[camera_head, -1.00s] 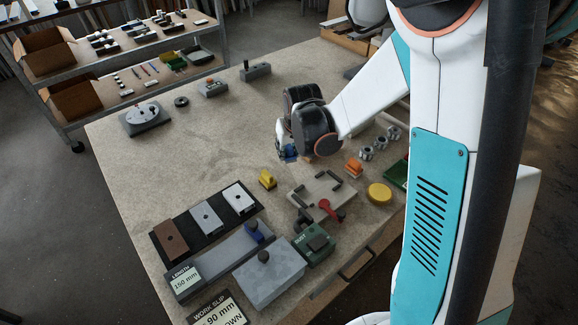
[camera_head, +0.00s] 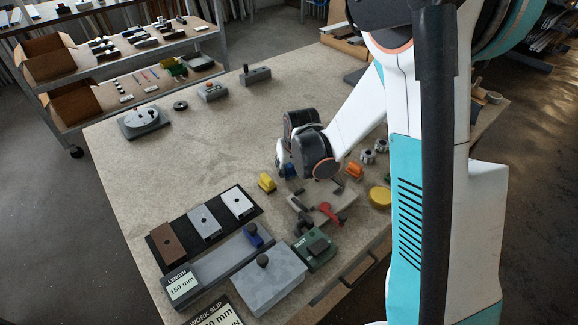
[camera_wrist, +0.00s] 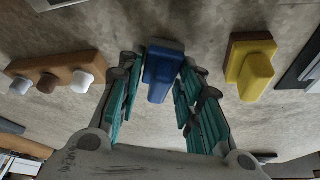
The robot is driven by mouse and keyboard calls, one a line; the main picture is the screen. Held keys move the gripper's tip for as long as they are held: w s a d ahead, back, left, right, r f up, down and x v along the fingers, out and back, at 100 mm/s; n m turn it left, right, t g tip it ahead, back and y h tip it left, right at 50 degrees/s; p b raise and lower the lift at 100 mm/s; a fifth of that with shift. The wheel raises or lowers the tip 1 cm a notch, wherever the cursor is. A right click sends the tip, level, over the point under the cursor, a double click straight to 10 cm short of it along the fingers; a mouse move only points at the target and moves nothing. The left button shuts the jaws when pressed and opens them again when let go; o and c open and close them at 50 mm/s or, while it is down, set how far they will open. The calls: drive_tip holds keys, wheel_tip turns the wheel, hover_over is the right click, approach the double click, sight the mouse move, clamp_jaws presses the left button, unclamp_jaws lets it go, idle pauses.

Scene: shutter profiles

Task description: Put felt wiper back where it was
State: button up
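In the head view the blue block (camera_head: 290,171) shows only in part, below my dark wrist, low over the worktable (camera_head: 200,150). I cannot tell whether it touches the table. A yellow block (camera_wrist: 250,68) on a brown base stands just right of it in the wrist view. In the head view this yellow block (camera_head: 267,182) is left of my gripper.
An orange block (camera_head: 355,170) and metal knobs (camera_head: 367,156) are right of my wrist. A fixture with a red handle (camera_head: 330,213) and a yellow round tin (camera_head: 380,196) lie nearer the front. A brown holder with knobs (camera_wrist: 58,72) is left in the wrist view. The table's middle-left is clear.

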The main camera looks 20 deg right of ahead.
drive_tip(key=shift+o, duration=0.8)
drive_tip(key=shift+r, duration=0.1)
drive_tip(key=shift+r, duration=0.25)
drive_tip(key=s+r+t+p, duration=0.1)
drive_tip(key=s+r+p, duration=0.1)
drive_tip(key=s+r, duration=0.7)
drive_tip(key=s+r+p, duration=0.2)
drive_tip(key=s+r, duration=0.4)
drive_tip(key=r, duration=0.6)
drive_tip(key=s+r+t, duration=0.1)
drive_tip(key=s+r, duration=0.2)
drive_tip(key=s, duration=0.7)
drive_tip(key=shift+s+t, duration=0.2)
drive_tip(key=shift+t, duration=0.1)
